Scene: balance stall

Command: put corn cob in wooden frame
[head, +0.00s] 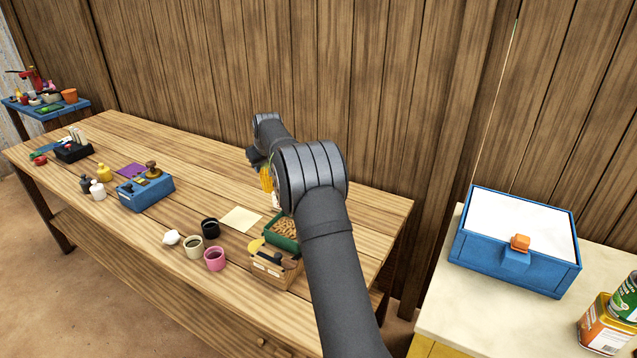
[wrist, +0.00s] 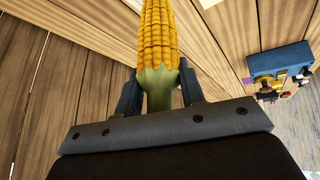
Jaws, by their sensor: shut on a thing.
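The corn cob (wrist: 159,38), yellow with a pale green base, is held between the two fingers of my gripper (wrist: 159,90) in the wrist view. My gripper is shut on its green end. In the head view a strip of the corn cob (head: 266,179) shows beside my arm, above the back of the wooden table; my arm hides the rest. A small open wooden box (head: 284,277), which looks like the wooden frame, stands near the table's front right edge. It holds a yellow thing and dark things. The corn cob is apart from it, farther back.
A green tray (head: 270,237) of brown pieces adjoins the wooden box. Pink (head: 214,259), cream (head: 194,246) and black (head: 210,228) cups stand to its left, near a pale yellow sheet (head: 241,219). A blue box (head: 146,195) stands farther left. Bare table lies behind these.

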